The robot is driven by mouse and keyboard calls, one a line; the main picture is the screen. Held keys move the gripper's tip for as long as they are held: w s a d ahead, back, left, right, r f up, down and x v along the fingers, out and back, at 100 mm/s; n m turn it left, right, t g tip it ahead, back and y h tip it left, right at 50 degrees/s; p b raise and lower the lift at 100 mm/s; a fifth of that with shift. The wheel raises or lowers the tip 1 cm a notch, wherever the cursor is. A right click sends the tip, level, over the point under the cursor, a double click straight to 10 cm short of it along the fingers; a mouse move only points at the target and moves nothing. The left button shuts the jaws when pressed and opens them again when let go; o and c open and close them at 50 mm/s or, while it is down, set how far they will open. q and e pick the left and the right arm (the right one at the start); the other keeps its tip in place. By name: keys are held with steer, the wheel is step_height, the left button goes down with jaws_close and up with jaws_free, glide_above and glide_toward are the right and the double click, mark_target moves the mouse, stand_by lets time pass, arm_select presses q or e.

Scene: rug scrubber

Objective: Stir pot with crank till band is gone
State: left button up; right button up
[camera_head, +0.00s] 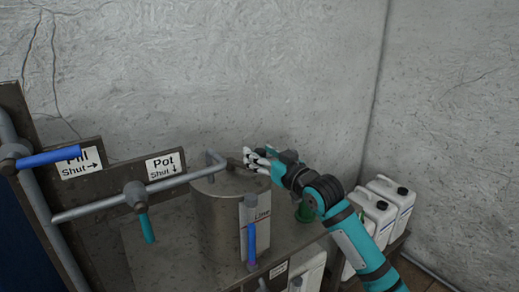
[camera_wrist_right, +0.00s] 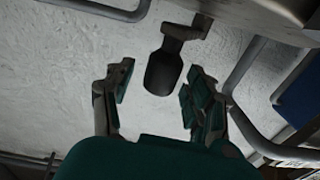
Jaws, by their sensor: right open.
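The pot (camera_head: 216,222) is a grey metal cylinder on the bench, its top partly behind my right gripper. A crank arm (camera_head: 235,164) shows at the pot's top, beside the gripper. In the right wrist view, the crank's dark rounded handle (camera_wrist_right: 163,73) hangs from a metal bracket. My right gripper (camera_head: 257,160) is open at the pot's top. In the wrist view its fingers (camera_wrist_right: 157,82) stand to both sides of the handle, with gaps showing. I cannot make out a band or the pot's contents. My left gripper is not in view.
White jugs (camera_head: 372,212) and a green object (camera_head: 304,211) are right.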

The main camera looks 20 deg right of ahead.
steer(key=shift+w+a, duration=0.1)
steer(key=shift+w, duration=0.3)
steer(key=shift+c, duration=0.2)
